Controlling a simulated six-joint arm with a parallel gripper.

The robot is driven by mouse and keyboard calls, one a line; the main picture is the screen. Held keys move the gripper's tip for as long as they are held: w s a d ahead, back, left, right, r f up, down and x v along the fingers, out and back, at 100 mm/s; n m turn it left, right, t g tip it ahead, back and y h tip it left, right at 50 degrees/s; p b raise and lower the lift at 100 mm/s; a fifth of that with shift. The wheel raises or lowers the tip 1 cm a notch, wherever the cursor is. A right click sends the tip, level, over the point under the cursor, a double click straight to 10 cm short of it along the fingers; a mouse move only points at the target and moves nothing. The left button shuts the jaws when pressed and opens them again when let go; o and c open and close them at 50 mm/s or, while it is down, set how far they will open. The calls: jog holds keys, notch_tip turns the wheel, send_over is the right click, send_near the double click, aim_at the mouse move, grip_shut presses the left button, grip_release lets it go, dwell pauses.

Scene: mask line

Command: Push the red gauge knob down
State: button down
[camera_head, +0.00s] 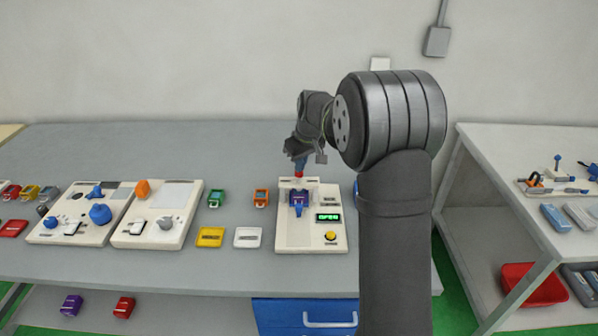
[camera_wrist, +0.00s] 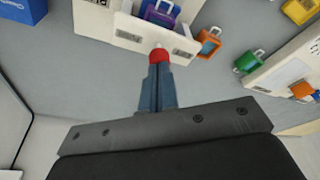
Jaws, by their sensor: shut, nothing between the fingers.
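The red gauge knob (camera_head: 298,175) sits at the back of a cream gauge unit (camera_head: 290,240) on the grey bench. My gripper (camera_head: 300,162) is directly above it, pointing down, with its blue-grey fingers shut and empty. In the wrist view the fingertips (camera_wrist: 158,70) meet the red knob (camera_wrist: 159,55) and cover part of it. I cannot tell whether they touch or leave a thin gap. A purple mask-like piece (camera_head: 299,200) sits in the unit in front of the knob. It also shows in the wrist view (camera_wrist: 162,12).
The unit has a green lit display (camera_head: 328,218) and a yellow button (camera_head: 331,236). Orange (camera_head: 261,198) and green (camera_head: 216,198) pieces stand to its left, with yellow (camera_head: 210,237) and white (camera_head: 247,237) ones nearer the front. Two cream panels (camera_head: 120,235) lie further left.

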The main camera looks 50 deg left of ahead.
jog(key=shift+f, duration=0.9)
jog(key=d, duration=0.1)
jog(key=d+r, duration=0.1)
jog(key=d, duration=0.1)
jog(key=shift+s+r, duration=0.1)
jog(key=shift+s, duration=0.1)
jog(key=v, duration=1.7)
jog(key=shift+r, duration=0.2)
jog(key=shift+d, duration=0.1)
